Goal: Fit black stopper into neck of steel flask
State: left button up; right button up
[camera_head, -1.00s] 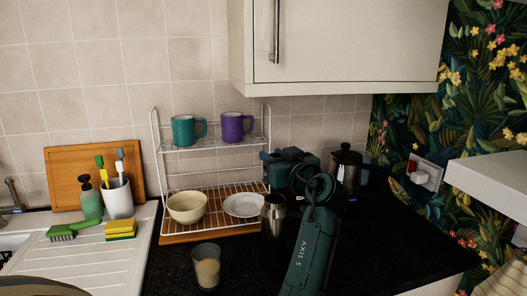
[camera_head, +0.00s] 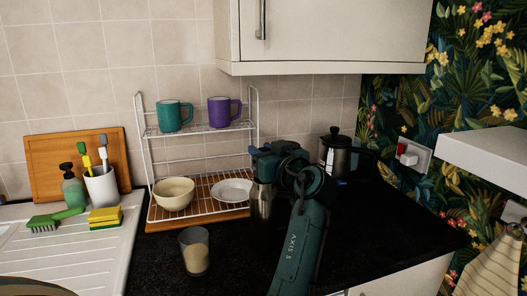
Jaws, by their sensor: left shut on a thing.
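The steel flask (camera_head: 261,204) stands upright on the black worktop, just right of the wire rack. My left gripper (camera_head: 263,166) is directly over the flask's top, at the end of my dark green arm. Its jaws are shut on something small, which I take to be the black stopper. The stopper itself is not clearly visible, and the flask's neck is hidden behind the gripper. I cannot tell whether the stopper touches the neck or sits in it. My right gripper is not in view.
A wire rack (camera_head: 192,134) with mugs, a bowl and a plate stands close left. A glass (camera_head: 195,256) stands in front of it. A dark cafetière (camera_head: 337,155) is behind right. A cupboard (camera_head: 330,35) hangs above. The worktop to the right is clear.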

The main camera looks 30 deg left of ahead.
pick_arm(q)
jog(key=shift+f+b, duration=0.45)
jog(key=shift+f, duration=0.55)
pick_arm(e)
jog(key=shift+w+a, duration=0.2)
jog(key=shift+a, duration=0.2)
pick_arm(q)
jog(key=shift+b, duration=0.95)
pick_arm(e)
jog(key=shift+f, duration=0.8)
